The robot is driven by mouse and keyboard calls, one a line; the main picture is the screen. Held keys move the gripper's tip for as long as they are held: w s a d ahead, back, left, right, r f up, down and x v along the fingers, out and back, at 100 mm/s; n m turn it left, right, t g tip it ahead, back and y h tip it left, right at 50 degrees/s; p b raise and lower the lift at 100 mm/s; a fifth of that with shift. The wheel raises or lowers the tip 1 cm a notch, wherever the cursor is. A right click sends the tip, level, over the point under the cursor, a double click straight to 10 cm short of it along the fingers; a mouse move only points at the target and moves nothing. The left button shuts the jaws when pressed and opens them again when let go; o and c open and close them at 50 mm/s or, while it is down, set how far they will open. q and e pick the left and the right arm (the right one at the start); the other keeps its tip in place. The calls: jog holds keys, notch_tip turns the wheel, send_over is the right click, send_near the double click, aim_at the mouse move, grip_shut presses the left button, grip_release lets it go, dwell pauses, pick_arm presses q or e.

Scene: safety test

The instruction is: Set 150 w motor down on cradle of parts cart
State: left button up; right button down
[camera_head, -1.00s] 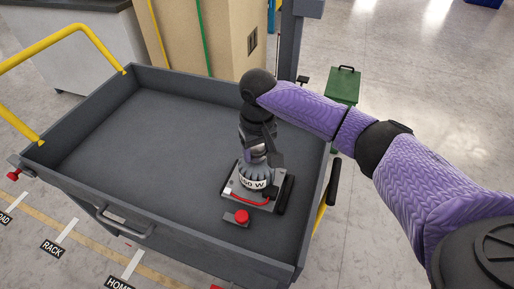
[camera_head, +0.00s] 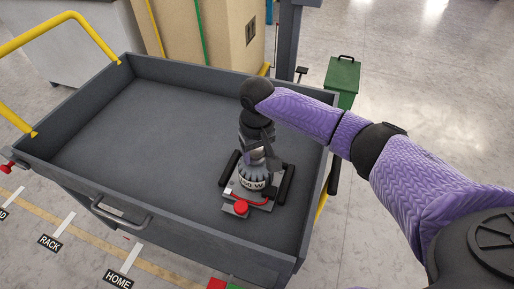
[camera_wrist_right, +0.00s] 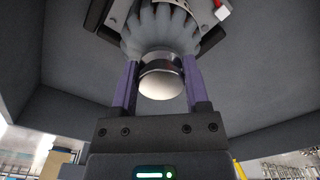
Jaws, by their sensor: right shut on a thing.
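The 150 W motor (camera_head: 254,174) is a grey finned body with a white label, whose first digit is hard to read. It stands about upright over the cradle (camera_head: 284,184), which has black side bars. My right gripper (camera_head: 257,146) is shut on the motor from above. The right wrist view shows its purple fingers (camera_wrist_right: 160,75) on both sides of the motor's neck, below the fins (camera_wrist_right: 160,32). I cannot tell whether the motor's underside touches the cradle. The parts cart (camera_head: 140,150) is a dark grey tray with raised walls. My left gripper is not in view.
A red knob (camera_head: 241,208) sits at the cradle's front edge. The cart's left and middle floor is bare. A yellow handle (camera_head: 95,38) rises at the left end. A green bin (camera_head: 342,82) and a cardboard-coloured box (camera_head: 205,35) stand behind the cart.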

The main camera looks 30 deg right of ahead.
jog(key=shift+r, duration=0.1)
jog(key=shift+c, duration=2.4)
grip_release()
jog(key=o, duration=0.5)
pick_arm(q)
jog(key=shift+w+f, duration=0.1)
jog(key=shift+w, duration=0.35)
pick_arm(e)
jog(key=shift+r, duration=0.1)
notch_tip(320, 180, up, 10)
jog(key=p, duration=0.6)
pick_arm(q)
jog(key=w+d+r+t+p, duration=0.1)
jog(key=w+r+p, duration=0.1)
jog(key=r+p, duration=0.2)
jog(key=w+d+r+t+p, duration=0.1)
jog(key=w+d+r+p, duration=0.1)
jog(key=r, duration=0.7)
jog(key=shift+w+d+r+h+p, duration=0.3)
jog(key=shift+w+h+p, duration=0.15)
jog(key=shift+p, duration=0.6)
pick_arm(e)
notch_tip(320, 180, up, 7)
jog(key=shift+f, duration=0.2)
